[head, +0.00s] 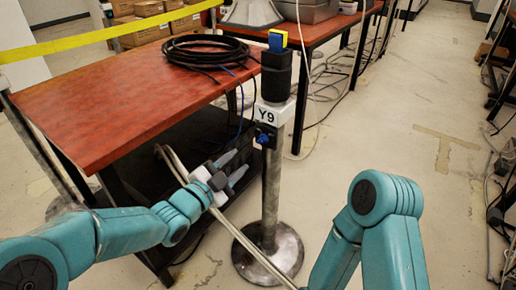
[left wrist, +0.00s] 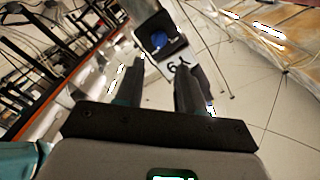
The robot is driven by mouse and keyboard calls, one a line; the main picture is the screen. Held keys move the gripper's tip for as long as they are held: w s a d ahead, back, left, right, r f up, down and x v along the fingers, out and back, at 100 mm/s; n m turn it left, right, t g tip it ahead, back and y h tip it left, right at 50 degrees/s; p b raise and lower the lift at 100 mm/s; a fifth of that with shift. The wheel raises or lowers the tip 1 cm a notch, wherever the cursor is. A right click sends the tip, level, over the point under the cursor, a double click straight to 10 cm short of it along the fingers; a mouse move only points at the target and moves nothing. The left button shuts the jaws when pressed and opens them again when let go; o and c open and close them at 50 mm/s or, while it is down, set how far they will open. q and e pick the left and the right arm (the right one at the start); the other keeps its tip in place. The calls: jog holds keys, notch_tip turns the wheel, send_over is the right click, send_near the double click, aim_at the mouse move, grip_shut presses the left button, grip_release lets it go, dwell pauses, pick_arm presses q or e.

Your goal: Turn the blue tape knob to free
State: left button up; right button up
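The blue tape knob (head: 263,139) is on a black plate on the side of a grey metal post (head: 271,190), just under a white label (head: 275,112) reading Y9. It also shows in the left wrist view (left wrist: 158,39), ahead of the fingers. My left gripper (head: 238,164) is open and empty, to the left of the post and a little below the knob. Its two dark fingers (left wrist: 158,66) are apart, with the knob beyond their tips and not touched. How the knob is turned is too small to tell. My right gripper is out of view.
The post has a black head with a yellow and blue top (head: 277,41) and a round base (head: 267,252). A red-topped table (head: 110,105) with coiled black cable (head: 205,50) stands close on the left. Yellow tape (head: 110,32) crosses the upper left.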

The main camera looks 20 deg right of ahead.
aim_at(260, 142)
pick_arm(q)
jog(key=b+x, duration=0.1)
jog(key=x, duration=0.8)
jog(key=shift+w+d, duration=0.15)
jog(key=shift+d, duration=0.05)
grip_shut()
